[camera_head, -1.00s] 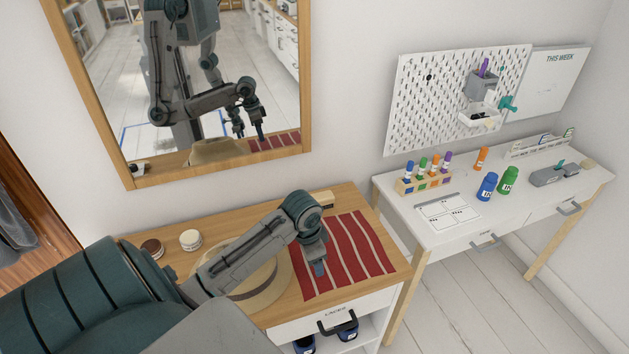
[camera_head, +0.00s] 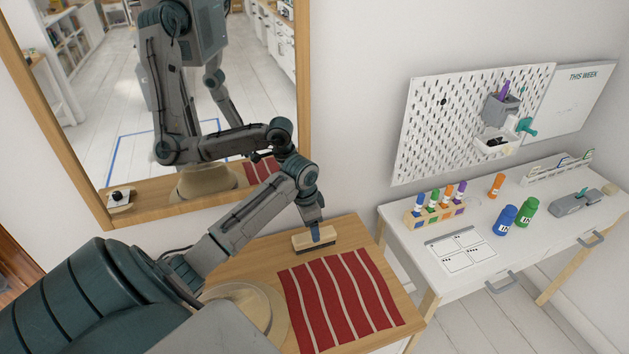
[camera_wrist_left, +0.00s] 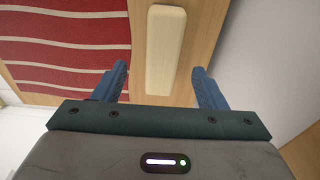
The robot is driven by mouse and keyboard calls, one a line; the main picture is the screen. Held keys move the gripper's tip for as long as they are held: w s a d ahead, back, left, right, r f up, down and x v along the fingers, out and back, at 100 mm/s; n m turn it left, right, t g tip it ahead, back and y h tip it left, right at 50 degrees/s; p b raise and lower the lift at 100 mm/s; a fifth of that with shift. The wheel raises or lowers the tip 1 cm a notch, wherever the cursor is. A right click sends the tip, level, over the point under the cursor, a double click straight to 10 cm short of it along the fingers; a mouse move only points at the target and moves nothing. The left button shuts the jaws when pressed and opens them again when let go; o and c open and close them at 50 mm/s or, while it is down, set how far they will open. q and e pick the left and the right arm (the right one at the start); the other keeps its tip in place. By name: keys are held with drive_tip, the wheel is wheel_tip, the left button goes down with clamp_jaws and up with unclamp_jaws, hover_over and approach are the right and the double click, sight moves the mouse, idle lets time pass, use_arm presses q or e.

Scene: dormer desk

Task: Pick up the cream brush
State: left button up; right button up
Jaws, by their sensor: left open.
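The cream brush (camera_head: 301,241) lies on the wooden tabletop near its back edge, just behind the striped cloth, with dark bristles along its lower side. My left gripper (camera_head: 319,236) is right over it in the head view, covering part of its middle. In the left wrist view the brush (camera_wrist_left: 165,50) is a pale rounded block lying lengthwise ahead of my left gripper (camera_wrist_left: 163,86). The two blue fingers are wide apart, and the brush's near end lies between them in the picture. Whether they touch it I cannot tell. My right gripper is not in view.
A red and cream striped cloth (camera_head: 343,298) covers the tabletop in front of the brush. A straw hat (camera_head: 272,312) sits to its left, partly behind my arm. A framed mirror (camera_head: 304,60) stands behind. A white desk (camera_head: 400,222) stands to the right.

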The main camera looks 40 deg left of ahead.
use_arm(q)
drive_tip(key=shift+d+f, duration=0.15)
drive_tip(key=shift+f, duration=0.6)
drive_tip(key=shift+w+f+p, duration=0.15)
drive_tip(key=shift+f+p, duration=0.15)
drive_tip(key=f+p, duration=0.1)
drive_tip(key=f, duration=0.1)
drive_tip(key=w+f, duration=0.1)
drive_tip(key=f, duration=0.1)
drive_tip(key=shift+f+p, duration=0.15)
drive_tip(key=shift+p, duration=0.2)
drive_tip(key=shift+f, duration=0.3)
drive_tip(key=shift+c, duration=0.6)
drive_tip(key=c, duration=0.7)
drive_tip(key=shift+c, duration=1.3)
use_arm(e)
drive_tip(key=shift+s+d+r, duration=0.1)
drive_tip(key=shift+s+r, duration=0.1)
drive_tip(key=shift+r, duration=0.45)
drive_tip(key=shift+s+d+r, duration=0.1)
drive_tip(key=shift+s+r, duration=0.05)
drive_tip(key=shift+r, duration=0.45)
